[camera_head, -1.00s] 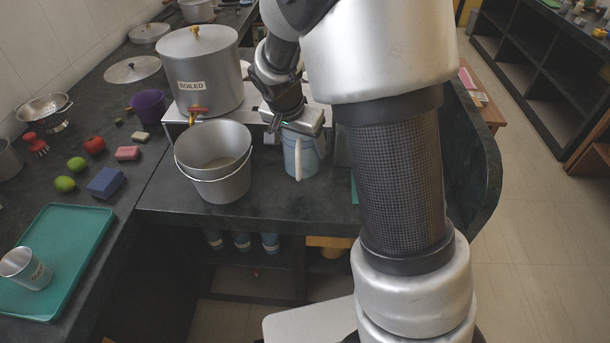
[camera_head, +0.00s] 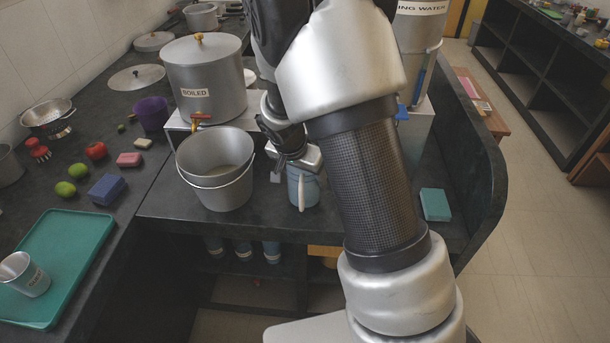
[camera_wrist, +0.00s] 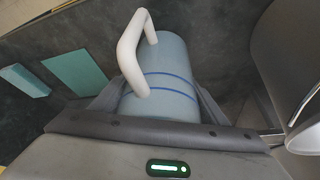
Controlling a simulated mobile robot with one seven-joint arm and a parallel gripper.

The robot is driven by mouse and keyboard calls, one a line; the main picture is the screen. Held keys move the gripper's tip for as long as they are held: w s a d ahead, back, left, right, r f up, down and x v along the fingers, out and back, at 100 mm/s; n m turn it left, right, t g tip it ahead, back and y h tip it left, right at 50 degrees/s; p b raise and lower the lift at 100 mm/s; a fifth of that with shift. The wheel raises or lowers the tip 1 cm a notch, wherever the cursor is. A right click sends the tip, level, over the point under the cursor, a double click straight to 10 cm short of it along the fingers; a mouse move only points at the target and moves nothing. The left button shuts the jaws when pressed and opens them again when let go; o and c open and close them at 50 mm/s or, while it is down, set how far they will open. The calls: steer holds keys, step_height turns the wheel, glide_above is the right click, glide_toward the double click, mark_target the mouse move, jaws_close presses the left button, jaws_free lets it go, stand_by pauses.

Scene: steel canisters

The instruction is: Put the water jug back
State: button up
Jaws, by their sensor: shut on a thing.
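The water jug is light blue with a white handle and shows in the head view (camera_head: 310,191), partly hidden by my gripper (camera_head: 298,167). In the wrist view, the jug (camera_wrist: 172,72) lies between my two dark fingers, with its white handle and two blue stripes facing the camera. My gripper is shut on its body from above. The jug is over the counter's front part, right of the steel bucket (camera_head: 222,190). I cannot tell whether its base touches the counter.
A steel canister labelled BOILED (camera_head: 215,78) stands on a raised stand behind the bucket. Another canister (camera_head: 418,48) stands at the right, partly behind my arm. A teal block (camera_head: 435,204) lies on the counter's right side. A green tray (camera_head: 55,262) is at left.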

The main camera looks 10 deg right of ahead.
steer(key=shift+f, duration=0.1)
steer(key=o, duration=1.9)
steer(key=shift+c, duration=0.2)
steer(key=shift+r, duration=0.3)
steer(key=p+v, duration=0.1)
steer(key=v, duration=1.1)
steer(key=shift+s+d, duration=0.1)
steer(key=s+d+r+n+t+y, duration=0.1)
steer(key=s+r+n, duration=0.3)
steer(key=s+r, duration=0.3)
steer(key=s+d+r+n+t+y, duration=0.1)
steer(key=s+r+n, duration=0.3)
steer(key=s, duration=1)
step_height(320, 180, up, 3)
steer(key=shift+s+d+r+y, duration=0.2)
steer(key=shift+s+d+y, duration=0.15)
steer(key=shift+y, duration=0.15)
